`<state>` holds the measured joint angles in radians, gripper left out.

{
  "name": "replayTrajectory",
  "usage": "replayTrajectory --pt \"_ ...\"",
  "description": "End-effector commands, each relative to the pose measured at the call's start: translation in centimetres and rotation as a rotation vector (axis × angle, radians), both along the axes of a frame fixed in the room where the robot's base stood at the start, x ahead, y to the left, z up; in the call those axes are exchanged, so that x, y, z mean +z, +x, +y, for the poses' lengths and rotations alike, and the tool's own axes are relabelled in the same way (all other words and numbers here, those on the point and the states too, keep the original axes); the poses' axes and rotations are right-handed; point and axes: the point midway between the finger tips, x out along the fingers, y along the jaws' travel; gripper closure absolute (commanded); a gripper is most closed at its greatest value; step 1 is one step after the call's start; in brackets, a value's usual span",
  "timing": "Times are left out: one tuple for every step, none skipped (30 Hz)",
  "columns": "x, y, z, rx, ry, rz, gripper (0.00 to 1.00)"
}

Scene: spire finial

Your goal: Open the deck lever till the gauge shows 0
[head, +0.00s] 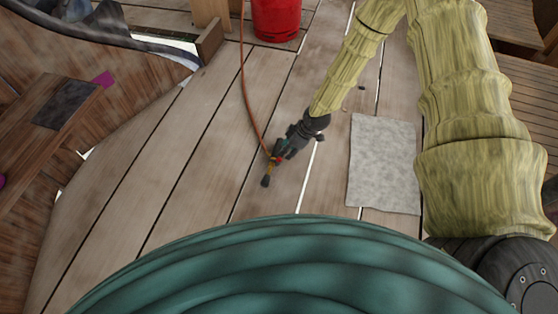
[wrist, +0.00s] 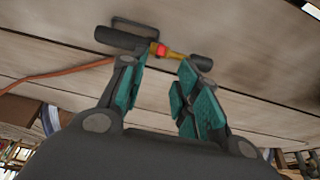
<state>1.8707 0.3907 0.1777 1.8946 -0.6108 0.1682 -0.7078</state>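A small fitting lies on the deck at the end of a hose, with a brass-yellow body (wrist: 176,55), a red part and black ends. It also shows in the head view (head: 268,173). In the wrist view, a thin dark loop stands beside its left black end. I cannot tell which part is the lever. No gauge face is readable in either view. My gripper (head: 281,152) reaches down at the fitting. In the wrist view its teal-padded fingers (wrist: 165,60) are apart, tips at the fitting, its body spanning the gap. Contact is unclear.
An orange-brown hose (head: 245,90) runs from the fitting towards a red cylinder (head: 276,18) at the back. A grey mat (head: 383,163) lies right of my gripper. A wooden bench (head: 62,110) stands at left. Plank deck between is mostly clear.

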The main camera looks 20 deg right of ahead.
Motion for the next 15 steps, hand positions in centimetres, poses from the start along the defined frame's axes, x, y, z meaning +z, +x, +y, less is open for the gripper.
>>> replayTrajectory --pt "-1.1 0.1 0.2 0.000 0.000 0.000 0.68" --pt "-1.5 0.2 0.4 0.000 0.000 0.000 0.68" --pt "-2.2 0.3 0.6 0.000 0.001 0.001 0.68" --pt "-2.7 0.4 0.7 0.000 0.000 0.001 0.68" --pt "-3.2 0.5 0.9 0.000 0.000 0.001 0.68" --pt "-3.8 0.7 1.1 0.000 0.000 0.001 0.68" --pt "-4.2 0.8 1.3 0.000 -0.001 0.001 0.68" --pt "-4.6 0.9 1.4 0.000 -0.001 0.001 0.68" --pt "-5.2 1.0 1.6 0.000 0.000 0.001 0.68" --pt "-5.7 1.1 1.8 0.000 0.000 0.001 0.68" --pt "-6.1 1.2 1.9 -0.001 0.000 0.002 0.68" --pt "-6.5 1.4 2.1 -0.001 0.000 0.000 0.68" --pt "-6.8 1.5 2.2 -0.001 0.000 0.000 0.68" --pt "-7.1 1.5 2.3 -0.001 0.000 0.000 0.68" --pt "-7.5 1.6 2.5 -0.001 0.000 0.000 0.68"
